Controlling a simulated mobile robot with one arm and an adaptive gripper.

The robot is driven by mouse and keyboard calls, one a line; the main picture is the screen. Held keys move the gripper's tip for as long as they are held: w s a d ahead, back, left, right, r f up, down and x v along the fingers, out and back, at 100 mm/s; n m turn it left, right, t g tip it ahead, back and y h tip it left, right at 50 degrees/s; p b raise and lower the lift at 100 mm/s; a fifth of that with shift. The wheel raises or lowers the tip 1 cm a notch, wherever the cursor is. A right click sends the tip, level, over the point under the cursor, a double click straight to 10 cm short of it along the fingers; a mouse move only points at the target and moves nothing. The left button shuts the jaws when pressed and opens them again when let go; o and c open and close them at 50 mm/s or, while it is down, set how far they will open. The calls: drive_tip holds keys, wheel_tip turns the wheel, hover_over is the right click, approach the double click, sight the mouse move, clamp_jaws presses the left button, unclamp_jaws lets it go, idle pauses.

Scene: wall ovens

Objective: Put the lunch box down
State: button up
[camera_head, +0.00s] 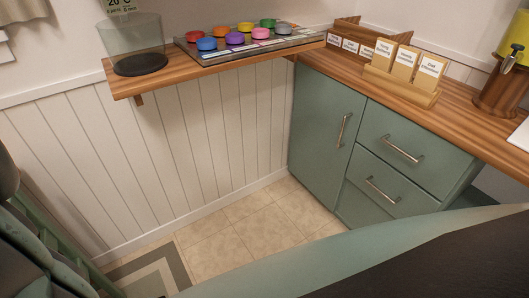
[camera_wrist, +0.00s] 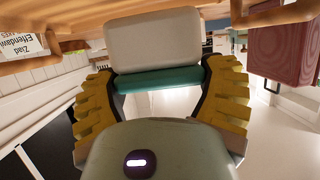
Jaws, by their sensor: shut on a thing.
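In the wrist view my gripper (camera_wrist: 160,84) has yellow ridged fingers on both sides of a pale cream, rounded block with a teal bar along its lower edge. I take this to be the lunch box (camera_wrist: 153,42). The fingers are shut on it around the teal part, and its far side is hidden. A wooden surface edge shows close behind and above it; I cannot tell whether they touch. Neither the gripper nor the lunch box can be made out in the head view.
In the head view a wooden shelf (camera_head: 122,84) holds a clear container (camera_head: 133,38) and a tray of coloured round pieces (camera_head: 250,42). The wooden counter (camera_head: 462,93) on green cabinets (camera_head: 325,120) carries label holders (camera_head: 405,72). A reddish-brown block (camera_wrist: 282,48) is at right in the wrist view.

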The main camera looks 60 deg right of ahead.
drive_tip(key=shift+w+f, duration=0.15)
drive_tip(key=shift+f, duration=1.05)
drive_tip(key=shift+w+f, duration=0.1)
drive_tip(key=shift+f, duration=1.05)
drive_tip(key=shift+f+b, duration=0.15)
drive_tip(key=shift+b, duration=0.3)
drive_tip(key=o, duration=1.2)
drive_tip(key=shift+r+p, duration=0.2)
drive_tip(key=shift+p, duration=0.1)
drive_tip(key=shift+s+d, duration=0.15)
drive_tip(key=shift+d, duration=0.3)
drive_tip(key=shift+b+v, duration=1.35)
drive_tip(key=shift+v, duration=4.2)
